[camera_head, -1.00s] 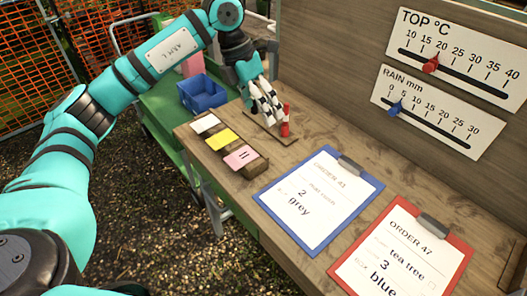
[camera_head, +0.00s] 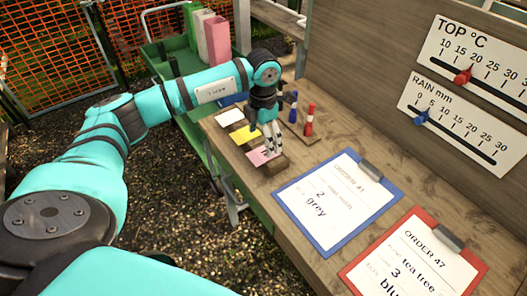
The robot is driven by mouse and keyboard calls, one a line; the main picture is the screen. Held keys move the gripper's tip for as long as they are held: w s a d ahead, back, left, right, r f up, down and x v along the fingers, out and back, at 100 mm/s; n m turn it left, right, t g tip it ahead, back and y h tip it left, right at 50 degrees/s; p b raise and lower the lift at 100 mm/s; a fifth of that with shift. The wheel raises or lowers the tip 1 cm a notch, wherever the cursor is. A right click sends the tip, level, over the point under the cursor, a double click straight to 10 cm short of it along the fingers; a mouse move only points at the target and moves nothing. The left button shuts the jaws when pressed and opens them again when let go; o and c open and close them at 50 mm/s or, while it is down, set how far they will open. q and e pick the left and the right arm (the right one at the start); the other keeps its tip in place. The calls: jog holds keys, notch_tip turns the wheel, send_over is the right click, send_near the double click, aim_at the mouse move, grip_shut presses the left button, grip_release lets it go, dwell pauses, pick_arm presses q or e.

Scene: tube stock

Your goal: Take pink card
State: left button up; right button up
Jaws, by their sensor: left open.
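The pink card (camera_head: 257,157) lies on a wooden block at the near end of a row of cards, close to the bench's left edge. A yellow card (camera_head: 241,138) and a white card (camera_head: 229,117) lie behind it. My left gripper (camera_head: 271,149) points down over the right part of the pink card, with its fingers open and hiding part of it. I cannot tell whether the fingertips touch the card. My right gripper is not in view.
A red marker (camera_head: 309,120) and a blue marker (camera_head: 293,107) stand on a small wooden base right of my left gripper. A blue clipboard (camera_head: 329,250) and a red clipboard (camera_head: 353,286) lie on the bench at the right. A green cart (camera_head: 159,65) stands behind.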

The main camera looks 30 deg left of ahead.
aim_at(263, 154)
pick_arm(q)
jog(key=shift+f, duration=0.35)
notch_tip(263, 154, down, 4)
jog(key=shift+w+a+r+p, duration=0.1)
jog(key=shift+w+r+p, duration=0.05)
jog(key=shift+p, duration=0.95)
jog(key=shift+f, duration=0.45)
jog(key=c, duration=0.9)
